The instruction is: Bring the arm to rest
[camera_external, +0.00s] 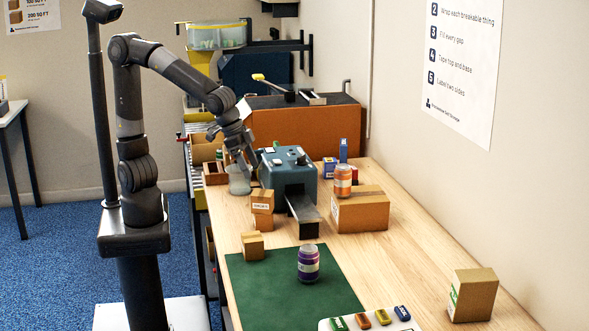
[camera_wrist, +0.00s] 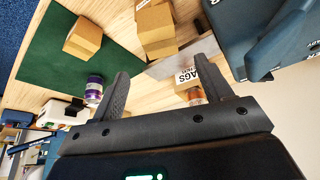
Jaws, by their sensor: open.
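My gripper (camera_external: 240,160) is at the end of my raised arm, above the left edge of the wooden bench and beside the teal machine (camera_external: 288,170). In the wrist view my gripper (camera_wrist: 165,88) has its two dark fingers spread apart with nothing held between them. A clear jar (camera_external: 239,182) stands just below the fingers in the outside view. I cannot tell from these views whether the fingers touch it.
The bench (camera_external: 400,230) holds small cartons (camera_external: 252,245), a purple jar (camera_external: 308,263) on a green mat (camera_external: 260,285), and a larger carton (camera_external: 361,209) with an orange jar (camera_external: 343,181) on it. Another carton (camera_external: 473,295) stands at the right. Bare bench lies between.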

